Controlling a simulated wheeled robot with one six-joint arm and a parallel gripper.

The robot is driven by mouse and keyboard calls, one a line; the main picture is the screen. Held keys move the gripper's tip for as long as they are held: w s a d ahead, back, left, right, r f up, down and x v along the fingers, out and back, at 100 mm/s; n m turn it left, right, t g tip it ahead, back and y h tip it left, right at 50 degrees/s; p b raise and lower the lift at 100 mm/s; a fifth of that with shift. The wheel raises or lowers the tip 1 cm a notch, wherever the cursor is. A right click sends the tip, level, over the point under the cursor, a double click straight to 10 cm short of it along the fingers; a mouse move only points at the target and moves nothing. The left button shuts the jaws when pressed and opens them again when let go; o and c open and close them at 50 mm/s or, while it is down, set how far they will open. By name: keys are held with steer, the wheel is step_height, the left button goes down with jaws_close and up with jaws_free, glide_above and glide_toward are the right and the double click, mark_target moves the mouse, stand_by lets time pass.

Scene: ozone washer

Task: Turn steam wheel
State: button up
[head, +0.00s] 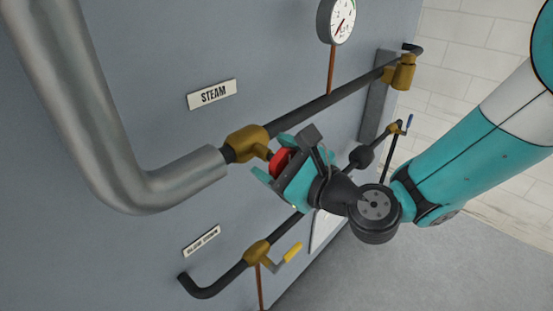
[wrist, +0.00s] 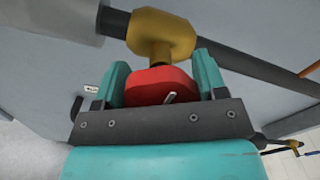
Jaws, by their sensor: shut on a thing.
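The red steam wheel (head: 281,161) is on the brass valve (head: 247,142) of the upper pipe, just below and right of the STEAM label (head: 212,94). My gripper (head: 275,168) is at the wheel with its teal fingers on either side of it, shut on it. In the wrist view the red wheel (wrist: 160,86) sits between the two fingers (wrist: 160,80), with the brass valve body (wrist: 160,35) just beyond. The gripper body hides part of the wheel in the head view.
A thick grey pipe (head: 110,150) bends in at the left. A pressure gauge (head: 337,20) stands above the dark pipe. A lower brass valve with a yellow lever (head: 293,252) is below my gripper. Another valve with a blue handle (head: 409,123) is to the right.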

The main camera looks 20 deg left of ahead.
steer(key=n+b, duration=0.3)
steer(key=n, duration=0.1)
steer(key=shift+s+f, duration=0.1)
steer(key=shift+f, duration=0.1)
steer(key=n+b, duration=0.3)
steer(key=n, duration=0.1)
steer(key=shift+f+n, duration=0.1)
steer(key=shift+n, duration=0.3)
steer(key=n+b, duration=0.4)
steer(key=shift+f+n+b, duration=0.15)
steer(key=shift+n+b, duration=0.15)
steer(key=n+b, duration=0.4)
steer(key=b, duration=0.1)
steer(key=shift+f+n, duration=0.15)
steer(key=shift+n, duration=0.15)
steer(key=n+b, duration=0.3)
steer(key=b, duration=0.2)
steer(key=shift+f+n, duration=0.1)
steer(key=shift+n, duration=0.2)
steer(key=n+b, duration=0.4)
steer(key=b, duration=0.2)
steer(key=shift+n, duration=0.3)
steer(key=n+b, duration=0.4)
steer(key=shift+b, duration=0.3)
steer(key=shift+w+r+n+b, duration=0.2)
steer(key=shift+n+b, duration=0.9)
steer(key=shift+n, duration=0.1)
